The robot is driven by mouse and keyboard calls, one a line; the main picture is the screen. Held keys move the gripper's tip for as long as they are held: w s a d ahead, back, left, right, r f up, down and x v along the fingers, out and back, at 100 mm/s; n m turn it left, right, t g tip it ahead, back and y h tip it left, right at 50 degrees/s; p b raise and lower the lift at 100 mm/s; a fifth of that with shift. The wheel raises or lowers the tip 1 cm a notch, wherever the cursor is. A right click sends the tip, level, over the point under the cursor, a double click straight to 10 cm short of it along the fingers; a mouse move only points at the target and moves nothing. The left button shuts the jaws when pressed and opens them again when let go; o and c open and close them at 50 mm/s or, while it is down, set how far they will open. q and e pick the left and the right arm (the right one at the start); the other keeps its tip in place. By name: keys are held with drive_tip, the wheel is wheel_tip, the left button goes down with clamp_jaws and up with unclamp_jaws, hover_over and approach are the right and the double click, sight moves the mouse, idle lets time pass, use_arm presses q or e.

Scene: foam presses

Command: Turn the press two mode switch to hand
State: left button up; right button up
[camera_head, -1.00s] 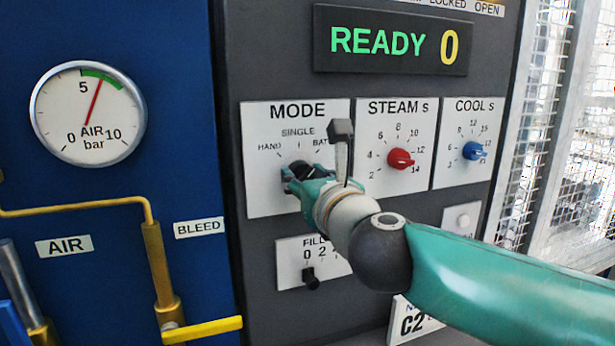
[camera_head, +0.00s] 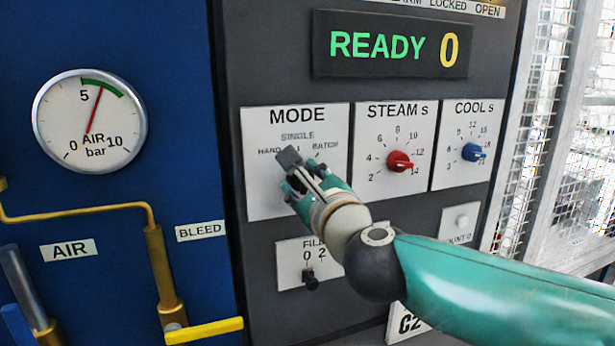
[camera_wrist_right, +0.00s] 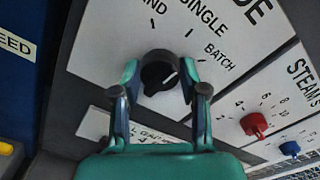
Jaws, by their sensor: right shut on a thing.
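The mode switch (camera_wrist_right: 159,73) is a black rotary knob on the white MODE plate (camera_head: 262,205), with HAND, SINGLE and BATCH marks around it. My right gripper (camera_wrist_right: 160,78) is shut on the knob, one teal finger on each side of it in the right wrist view. I cannot tell for sure which mark the knob points at. My left gripper is not in view.
The display (camera_head: 392,44) above reads READY 0. The red steam knob (camera_head: 399,161) and blue cool knob (camera_head: 472,152) are to the right. The small fill selector (camera_head: 310,280) is below. A yellow lever (camera_head: 204,330) and air gauge (camera_head: 89,121) are at left.

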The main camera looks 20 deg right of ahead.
drive_tip(key=n+p, duration=0.1)
drive_tip(key=n, duration=0.4)
drive_tip(key=shift+a+n+p, duration=0.1)
drive_tip(key=shift+n+p, duration=0.3)
drive_tip(key=n+p, duration=0.1)
drive_tip(key=n, duration=0.2)
drive_tip(key=shift+f, duration=0.15)
drive_tip(key=shift+f+n, duration=0.1)
drive_tip(key=shift+n, duration=0.7)
drive_tip(key=shift+a+f, duration=0.1)
drive_tip(key=o, duration=1.2)
drive_tip(key=shift+c, duration=0.2)
